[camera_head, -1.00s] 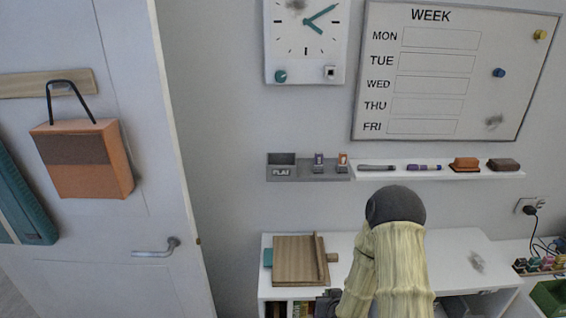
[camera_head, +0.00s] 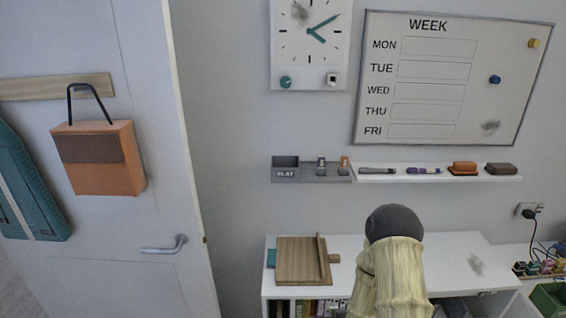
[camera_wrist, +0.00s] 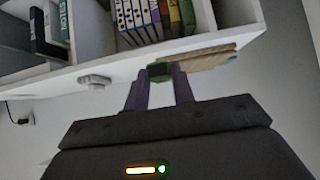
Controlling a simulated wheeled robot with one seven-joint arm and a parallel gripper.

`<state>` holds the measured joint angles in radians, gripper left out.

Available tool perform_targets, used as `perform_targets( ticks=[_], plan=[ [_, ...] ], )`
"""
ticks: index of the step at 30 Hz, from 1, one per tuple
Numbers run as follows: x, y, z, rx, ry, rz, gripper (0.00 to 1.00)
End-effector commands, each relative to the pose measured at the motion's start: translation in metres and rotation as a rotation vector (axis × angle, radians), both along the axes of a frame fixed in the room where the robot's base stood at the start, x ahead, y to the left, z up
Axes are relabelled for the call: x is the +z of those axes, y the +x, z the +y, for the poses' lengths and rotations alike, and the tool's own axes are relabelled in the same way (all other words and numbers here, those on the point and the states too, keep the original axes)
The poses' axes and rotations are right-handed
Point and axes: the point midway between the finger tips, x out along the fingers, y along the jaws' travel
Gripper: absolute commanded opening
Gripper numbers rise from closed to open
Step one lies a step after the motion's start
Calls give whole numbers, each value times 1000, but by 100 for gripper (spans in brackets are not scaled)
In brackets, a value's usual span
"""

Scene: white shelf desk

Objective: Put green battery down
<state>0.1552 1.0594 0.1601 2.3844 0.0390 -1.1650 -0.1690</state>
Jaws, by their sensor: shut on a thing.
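My gripper (camera_wrist: 161,82) is shut on a small green block, which I take to be the green battery (camera_wrist: 160,70), held between the fingertips in the wrist view. The battery is close to the white desk's edge and a wooden board (camera_wrist: 205,58); I cannot tell whether it touches either. In the head view my arm hides the gripper and the battery. On the wall ledge, a grey holder (camera_head: 312,178) has a small labelled bin (camera_head: 285,168) at its left end. Two small upright batteries (camera_head: 321,161) (camera_head: 344,162) stand to its right.
The white desk (camera_head: 452,250) has a wooden board (camera_head: 298,260) on its left and books (camera_wrist: 135,20) in the compartments below. Markers and erasers (camera_head: 464,167) lie on the white ledge. A door (camera_head: 120,100) stands at the left. The desk's right top is mostly clear.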

Motion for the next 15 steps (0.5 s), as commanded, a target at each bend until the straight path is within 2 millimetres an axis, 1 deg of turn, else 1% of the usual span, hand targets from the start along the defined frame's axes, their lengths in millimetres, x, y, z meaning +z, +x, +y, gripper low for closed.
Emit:
perform_targets(
  ticks=[3, 9, 15],
  plan=[
    [-13, -10, 0, 1, 1, 4, 0],
    [-28, -25, 1, 2, 1, 4, 0],
    [-31, -27, 2, 4, 1, 0, 0]
  ],
)
